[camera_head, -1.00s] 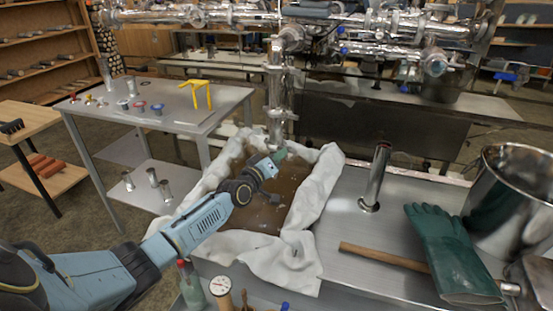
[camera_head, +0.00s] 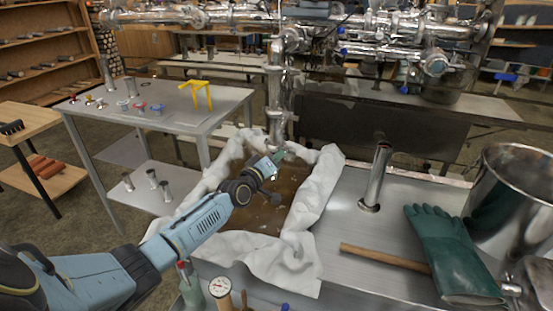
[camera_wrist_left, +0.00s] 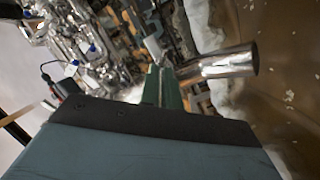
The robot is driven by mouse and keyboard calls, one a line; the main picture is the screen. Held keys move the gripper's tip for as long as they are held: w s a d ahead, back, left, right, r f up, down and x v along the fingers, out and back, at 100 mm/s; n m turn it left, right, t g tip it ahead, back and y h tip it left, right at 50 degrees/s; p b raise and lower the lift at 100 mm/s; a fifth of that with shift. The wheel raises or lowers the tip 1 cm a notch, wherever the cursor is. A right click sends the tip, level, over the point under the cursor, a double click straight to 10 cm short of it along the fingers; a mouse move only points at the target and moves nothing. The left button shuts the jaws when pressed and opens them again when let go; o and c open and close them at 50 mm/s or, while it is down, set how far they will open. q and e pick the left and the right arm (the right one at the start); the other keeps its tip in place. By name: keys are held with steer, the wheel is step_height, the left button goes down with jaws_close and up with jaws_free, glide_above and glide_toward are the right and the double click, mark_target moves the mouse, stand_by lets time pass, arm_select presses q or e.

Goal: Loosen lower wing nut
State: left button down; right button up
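The vertical steel pipe (camera_head: 276,95) hangs over the pan, with a clamp joint near its lower end. The lower wing nut is too small and too covered to make out. My left gripper (camera_head: 278,155) reaches in from the left, its tips beside the pipe's lower end. In the left wrist view, its green fingers (camera_wrist_left: 162,88) lie close together beside the shiny pipe end (camera_wrist_left: 225,64). I cannot tell whether anything is between them. My right gripper is not in view.
The pan (camera_head: 262,213) of brown liquid has white cloth (camera_head: 318,190) round its rim. A short upright tube (camera_head: 376,178), a green glove (camera_head: 445,250), a wooden handle (camera_head: 385,257) and a steel pot (camera_head: 515,205) stand or lie right. A side table (camera_head: 200,110) stands left.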

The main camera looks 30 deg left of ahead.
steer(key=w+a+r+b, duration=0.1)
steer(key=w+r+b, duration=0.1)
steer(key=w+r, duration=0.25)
arm_select(q)
steer(key=shift+d+f+n+p, duration=0.15)
steer(key=shift+n+p, duration=0.8)
steer(key=shift+n, duration=4.95)
steer(key=shift+a+f+n+p, duration=0.15)
steer(key=shift+n+p, duration=0.8)
steer(key=shift+n, duration=4.95)
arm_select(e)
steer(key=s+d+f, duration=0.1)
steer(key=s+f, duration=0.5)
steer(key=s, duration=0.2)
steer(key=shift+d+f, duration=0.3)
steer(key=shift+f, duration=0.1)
arm_select(q)
steer(key=shift+d, duration=0.1)
